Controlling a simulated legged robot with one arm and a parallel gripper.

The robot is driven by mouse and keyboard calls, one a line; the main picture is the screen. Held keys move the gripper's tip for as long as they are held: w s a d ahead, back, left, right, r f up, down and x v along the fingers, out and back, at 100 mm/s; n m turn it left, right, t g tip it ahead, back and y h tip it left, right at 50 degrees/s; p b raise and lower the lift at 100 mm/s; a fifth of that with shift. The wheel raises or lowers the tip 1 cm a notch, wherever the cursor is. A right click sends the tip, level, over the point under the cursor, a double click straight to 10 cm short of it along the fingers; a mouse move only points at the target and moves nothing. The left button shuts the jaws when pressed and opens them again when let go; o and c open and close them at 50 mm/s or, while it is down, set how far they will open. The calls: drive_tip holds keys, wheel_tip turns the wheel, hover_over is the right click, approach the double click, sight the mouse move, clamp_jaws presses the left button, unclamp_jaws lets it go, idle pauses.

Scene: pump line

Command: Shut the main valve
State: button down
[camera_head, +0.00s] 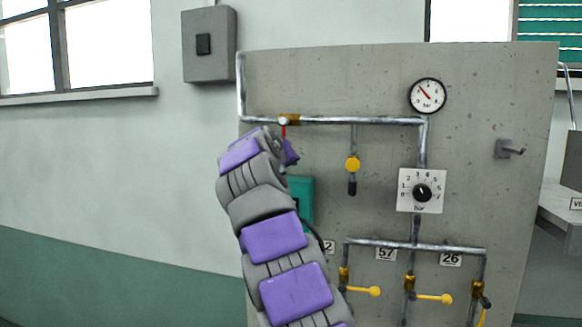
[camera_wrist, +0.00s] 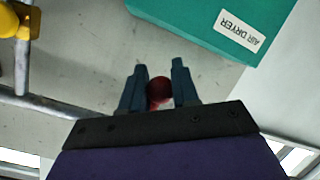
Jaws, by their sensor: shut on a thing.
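The main valve has a brass body (camera_head: 289,119) on the top pipe, near its left end. Its red handle (camera_head: 284,131) points down from the body, across the line of the pipe. My gripper (camera_head: 288,146) is at the lower part of this handle, mostly hidden by my arm. In the wrist view, my gripper's two dark fingers (camera_wrist: 159,88) are shut on the red handle (camera_wrist: 159,89), whose rounded red end shows between them. The valve body is hidden in the wrist view.
A teal air dryer box (camera_head: 301,197) is just below my gripper, partly behind my arm. A yellow valve (camera_head: 353,164) hangs right of it. A pressure gauge (camera_head: 428,96), a dial (camera_head: 422,191) and lower valves with yellow handles (camera_head: 434,298) are further right on the panel.

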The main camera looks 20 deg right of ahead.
drive_tip(key=shift+s+a+r, duration=0.1)
drive_tip(key=shift+a+r, duration=0.15)
drive_tip(key=shift+r, duration=0.45)
drive_tip(key=c, duration=1.3)
unclamp_jaws()
drive_tip(key=o, duration=0.5)
drive_tip(key=shift+s+a+f, duration=0.1)
drive_tip(key=shift+a+f, duration=0.05)
drive_tip(key=shift+a, duration=0.15)
drive_tip(key=shift+c, duration=0.2)
drive_tip(key=shift+f, duration=0.25)
drive_tip(key=shift+w+d+f, duration=0.1)
drive_tip(key=shift+w+d, duration=0.1)
drive_tip(key=shift+d, duration=0.25)
drive_tip(key=shift+s+a, duration=0.1)
drive_tip(key=shift+s, duration=0.25)
drive_tip(key=b+v, duration=0.1)
drive_tip(key=v, duration=1.5)
drive_tip(key=shift+a+b, duration=0.3)
drive_tip(key=shift+a, duration=0.15)
drive_tip(key=shift+s, duration=0.1)
